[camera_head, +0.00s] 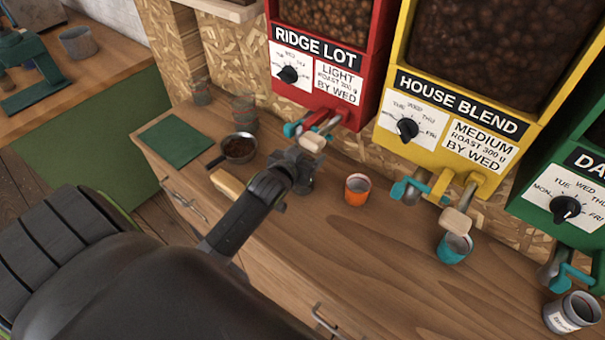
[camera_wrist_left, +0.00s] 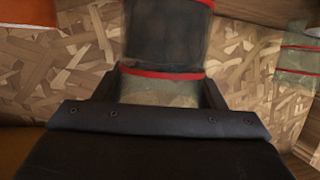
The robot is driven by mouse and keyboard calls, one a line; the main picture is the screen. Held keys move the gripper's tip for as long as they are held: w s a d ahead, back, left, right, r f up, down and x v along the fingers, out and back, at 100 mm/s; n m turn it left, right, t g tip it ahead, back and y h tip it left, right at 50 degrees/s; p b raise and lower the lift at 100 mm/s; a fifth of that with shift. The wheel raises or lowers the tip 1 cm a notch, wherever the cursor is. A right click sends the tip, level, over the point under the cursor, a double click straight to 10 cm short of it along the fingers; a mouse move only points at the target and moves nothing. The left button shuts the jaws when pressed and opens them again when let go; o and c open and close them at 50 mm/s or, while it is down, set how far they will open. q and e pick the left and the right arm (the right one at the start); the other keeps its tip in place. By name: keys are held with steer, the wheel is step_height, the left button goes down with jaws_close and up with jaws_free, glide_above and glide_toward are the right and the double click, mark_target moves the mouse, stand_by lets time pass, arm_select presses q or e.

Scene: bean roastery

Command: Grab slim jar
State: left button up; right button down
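Two grey glass jars with thin red bands stand at the back of the counter by the chipboard wall in the head view: a smaller-looking jar (camera_head: 201,92) and a larger-looking jar (camera_head: 243,113). I cannot tell for sure which is the slim one. In the left wrist view a banded jar (camera_wrist_left: 165,38) with a dark middle lies straight ahead, its near end framed by my left gripper's spread fingers. A second jar (camera_wrist_left: 298,62) is at the right edge. My left gripper (camera_head: 301,168) is open, right of the jars in the head view. My right gripper is not visible.
A dark pan (camera_head: 239,148) of brown grounds and a green mat (camera_head: 183,138) lie near the jars. A tan block (camera_head: 227,183) is beside my arm. An orange cup (camera_head: 357,188) stands to the right. The red dispenser (camera_head: 325,75) overhangs the back.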

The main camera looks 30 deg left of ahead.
arm_select(q)
steer(key=shift+r, duration=0.1)
steer(key=c, duration=1)
